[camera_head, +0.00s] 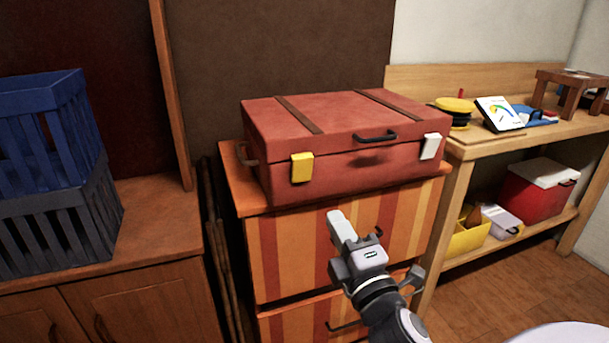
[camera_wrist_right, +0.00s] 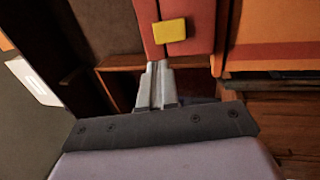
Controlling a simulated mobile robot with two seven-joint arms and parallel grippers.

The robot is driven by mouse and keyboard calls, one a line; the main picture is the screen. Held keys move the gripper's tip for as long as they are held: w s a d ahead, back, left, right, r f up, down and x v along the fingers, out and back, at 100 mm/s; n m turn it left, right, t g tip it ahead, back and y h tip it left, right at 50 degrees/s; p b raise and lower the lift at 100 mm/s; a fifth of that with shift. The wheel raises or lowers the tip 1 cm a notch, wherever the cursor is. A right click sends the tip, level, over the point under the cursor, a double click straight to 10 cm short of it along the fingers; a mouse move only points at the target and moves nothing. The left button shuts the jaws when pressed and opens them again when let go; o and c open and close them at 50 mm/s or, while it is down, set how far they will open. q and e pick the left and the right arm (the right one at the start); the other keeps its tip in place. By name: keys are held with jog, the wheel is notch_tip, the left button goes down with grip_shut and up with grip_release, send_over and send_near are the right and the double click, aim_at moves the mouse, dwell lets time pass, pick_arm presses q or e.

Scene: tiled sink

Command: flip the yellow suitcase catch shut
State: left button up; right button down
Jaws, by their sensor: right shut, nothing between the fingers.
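A red suitcase (camera_head: 345,140) with brown straps lies on top of a striped orange drawer cabinet (camera_head: 340,245). Its yellow catch (camera_head: 302,167) is on the front face at the left, across the seam between lid and body. The catch also shows in the right wrist view (camera_wrist_right: 170,30), just beyond the fingertips. A white catch (camera_head: 431,146) is at the right of the front face, and a dark handle (camera_head: 375,136) sits between them. My right gripper (camera_head: 338,222) is shut and empty, in front of the cabinet and below the suitcase, apart from the catch. My left gripper is out of view.
Blue and dark grey crates (camera_head: 45,130) stand on a wooden cupboard (camera_head: 150,225) at the left. A wooden bench (camera_head: 455,185) with several items is at the right. The space before the suitcase front is clear apart from my right arm.

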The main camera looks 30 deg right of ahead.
jog(key=p, duration=0.1)
send_near(305, 164)
jog(key=x, duration=0.5)
jog(key=shift+w+r, duration=0.1)
jog(key=shift+x, duration=0.85)
